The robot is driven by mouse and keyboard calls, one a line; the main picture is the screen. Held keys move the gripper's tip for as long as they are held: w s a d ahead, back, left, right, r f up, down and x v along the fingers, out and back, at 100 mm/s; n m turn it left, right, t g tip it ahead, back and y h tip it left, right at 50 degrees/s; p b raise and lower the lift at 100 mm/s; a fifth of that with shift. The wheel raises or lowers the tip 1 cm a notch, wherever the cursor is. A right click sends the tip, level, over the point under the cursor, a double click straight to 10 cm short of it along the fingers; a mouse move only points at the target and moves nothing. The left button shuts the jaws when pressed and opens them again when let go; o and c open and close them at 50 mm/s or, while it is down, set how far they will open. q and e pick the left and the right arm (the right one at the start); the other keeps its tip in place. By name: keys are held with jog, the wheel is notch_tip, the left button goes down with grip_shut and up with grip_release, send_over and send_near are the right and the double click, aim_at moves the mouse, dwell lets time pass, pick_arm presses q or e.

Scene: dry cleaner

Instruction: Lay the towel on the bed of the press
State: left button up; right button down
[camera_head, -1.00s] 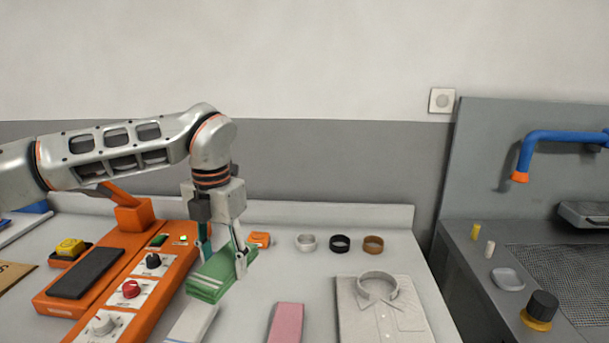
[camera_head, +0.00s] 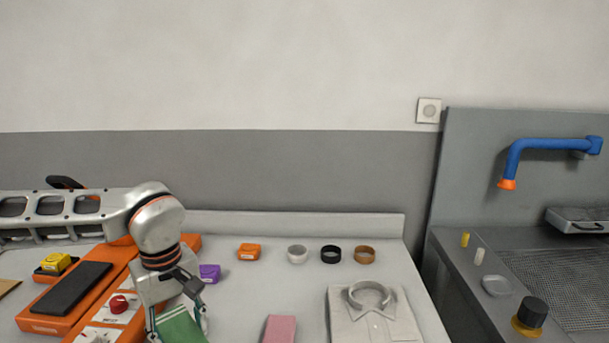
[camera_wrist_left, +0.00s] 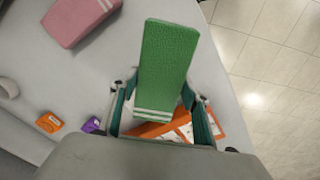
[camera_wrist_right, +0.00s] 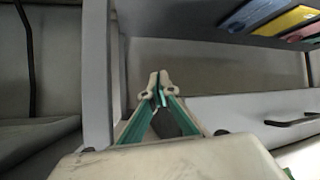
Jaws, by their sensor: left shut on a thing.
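A folded green towel (camera_head: 180,328) with pale stripes is held in my left gripper (camera_head: 177,318), low in the head view. In the left wrist view, the towel (camera_wrist_left: 168,55) lies between the two fingers, its striped end toward the palm. The press (camera_head: 37,323) is an orange machine at the left, with a dark flat bed (camera_head: 72,287) that is bare where visible. The towel is to the right of the bed, apart from it. My arm covers part of the press. My right gripper (camera_wrist_right: 158,92) shows only in the right wrist view, fingertips together and nothing visible between them.
A pink folded cloth (camera_head: 280,329) and a folded shirt (camera_head: 372,322) lie to the right. Purple (camera_head: 209,273) and orange (camera_head: 249,252) blocks and several rings stand behind. A red knob (camera_head: 119,305) is on the press panel. A yellow block (camera_head: 56,262) is at the far left.

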pick_arm(q)
jog(key=s+m, duration=0.1)
jog(key=m, duration=0.1)
jog(key=f+m, duration=0.1)
jog(key=s+a+f+m, duration=0.1)
jog(key=m, duration=0.1)
jog(key=shift+s+m, duration=0.3)
jog(key=shift+s+a+f+m, duration=0.1)
jog(key=shift+s+f+m, duration=0.2)
jog(key=shift+m, duration=0.4)
jog(key=shift+s+f+m, duration=0.15)
jog(key=shift+s+m, duration=0.15)
jog(key=shift+m, duration=0.4)
jog(key=shift+w, duration=0.1)
pick_arm(e)
jog(key=shift+f, duration=0.1)
